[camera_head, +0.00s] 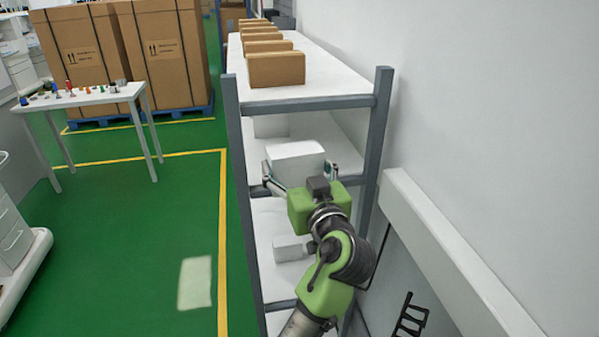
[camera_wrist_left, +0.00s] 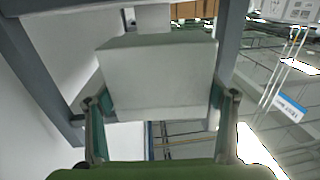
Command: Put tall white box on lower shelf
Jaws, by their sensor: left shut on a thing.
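A white box (camera_head: 296,160) is between the fingers of my left gripper (camera_head: 299,173), at the middle level of the grey-framed shelf rack (camera_head: 232,120). In the left wrist view, the white box (camera_wrist_left: 158,78) fills the space between the two fingers of the gripper (camera_wrist_left: 158,108), which is shut on it. I cannot tell whether its underside touches the middle shelf (camera_head: 345,153). A smaller white box (camera_head: 288,248) stands on the lower shelf (camera_head: 268,217), partly hidden by my arm. My right gripper is not in view.
Another white box (camera_head: 270,126) stands farther back on the middle shelf. Several cardboard boxes (camera_head: 276,69) line the top shelf. A white wall ledge (camera_head: 440,245) runs close along the right. Green floor (camera_head: 150,250) lies open to the left.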

